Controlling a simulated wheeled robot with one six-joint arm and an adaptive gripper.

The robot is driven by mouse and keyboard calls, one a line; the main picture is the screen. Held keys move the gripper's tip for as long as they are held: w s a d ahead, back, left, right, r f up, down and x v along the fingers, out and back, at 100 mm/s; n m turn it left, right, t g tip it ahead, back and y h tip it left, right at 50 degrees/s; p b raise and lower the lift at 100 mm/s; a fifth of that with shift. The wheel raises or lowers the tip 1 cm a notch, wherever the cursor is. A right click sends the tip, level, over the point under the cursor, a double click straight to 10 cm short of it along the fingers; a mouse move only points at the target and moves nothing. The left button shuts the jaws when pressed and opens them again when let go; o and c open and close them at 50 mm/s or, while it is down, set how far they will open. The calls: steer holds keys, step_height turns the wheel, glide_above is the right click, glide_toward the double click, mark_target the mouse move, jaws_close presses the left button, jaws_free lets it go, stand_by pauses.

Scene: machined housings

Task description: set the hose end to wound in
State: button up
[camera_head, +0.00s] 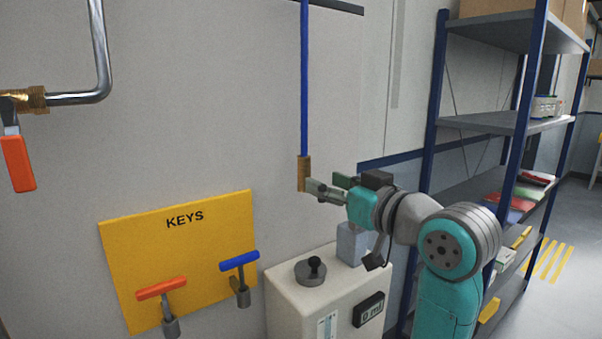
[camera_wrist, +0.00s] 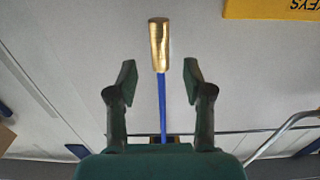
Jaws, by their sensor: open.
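The hose end is a brass cylinder (camera_head: 304,172) at the bottom of a blue hose (camera_head: 304,85) that hangs straight down by the wall. My gripper (camera_head: 312,189) is level with the lower part of the hose end and very close to it. In the wrist view, which is upside down, the brass hose end (camera_wrist: 159,45) lies just past the fingertips and centred between them. The blue hose (camera_wrist: 162,105) shows in line with the gap. My gripper (camera_wrist: 159,78) is open there, with a clear gap on both sides and nothing held.
A yellow KEYS board (camera_head: 185,235) holds an orange-handled key (camera_head: 162,289) and a blue-handled key (camera_head: 240,262). A white cabinet (camera_head: 297,309) with a dark knob (camera_head: 314,267) stands below. An orange-handled valve (camera_head: 18,163) is at left. Shelving (camera_head: 512,122) stands at right.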

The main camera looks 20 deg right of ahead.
mark_target(308, 175)
steer(key=x, duration=0.7)
steer(key=shift+w+a+f, duration=0.1)
steer(key=shift+w, duration=0.25)
jaws_close()
